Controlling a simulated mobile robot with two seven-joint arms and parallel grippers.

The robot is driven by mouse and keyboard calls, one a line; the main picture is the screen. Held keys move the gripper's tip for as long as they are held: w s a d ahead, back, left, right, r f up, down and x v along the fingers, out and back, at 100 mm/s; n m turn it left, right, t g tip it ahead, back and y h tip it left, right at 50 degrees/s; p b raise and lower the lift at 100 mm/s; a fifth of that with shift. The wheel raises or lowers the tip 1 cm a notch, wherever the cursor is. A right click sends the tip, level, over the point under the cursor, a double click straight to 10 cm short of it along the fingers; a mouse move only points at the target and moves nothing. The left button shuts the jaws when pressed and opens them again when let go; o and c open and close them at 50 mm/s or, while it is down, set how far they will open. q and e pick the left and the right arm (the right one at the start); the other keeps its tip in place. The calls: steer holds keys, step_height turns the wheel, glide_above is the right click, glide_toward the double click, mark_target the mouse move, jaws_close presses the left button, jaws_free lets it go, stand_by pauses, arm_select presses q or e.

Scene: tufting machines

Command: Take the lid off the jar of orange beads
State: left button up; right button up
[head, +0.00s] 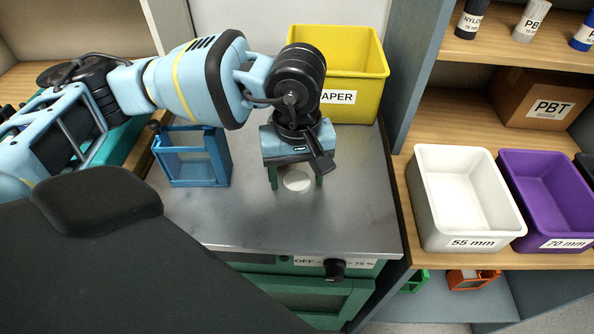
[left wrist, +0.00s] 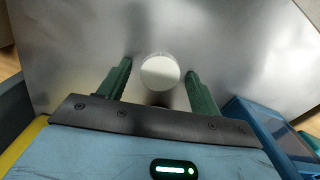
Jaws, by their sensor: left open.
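A round white disc (head: 297,181), which looks like a lid, shows on the grey metal top below my left gripper (head: 296,185). The gripper points down and is open, with one green finger on each side of the disc and apart from it. In the left wrist view the white disc (left wrist: 160,73) lies between the two fingers of the gripper (left wrist: 159,68), with a gap on both sides. A small dark brownish patch shows at its near edge. No orange beads or jar walls can be made out. My right gripper is not in view.
A blue open-framed box (head: 192,157) stands left of the gripper; it also shows in the left wrist view (left wrist: 262,128). A yellow bin (head: 350,75) stands behind. White (head: 468,242) and purple (head: 552,205) bins sit on the right shelf. The metal top's front is clear.

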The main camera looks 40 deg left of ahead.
mark_target(297, 180)
arm_select(q)
steer(key=shift+r, duration=0.45)
step_height(297, 180, up, 12)
steer(key=shift+f+p, duration=0.25)
steer(key=shift+p, duration=0.1)
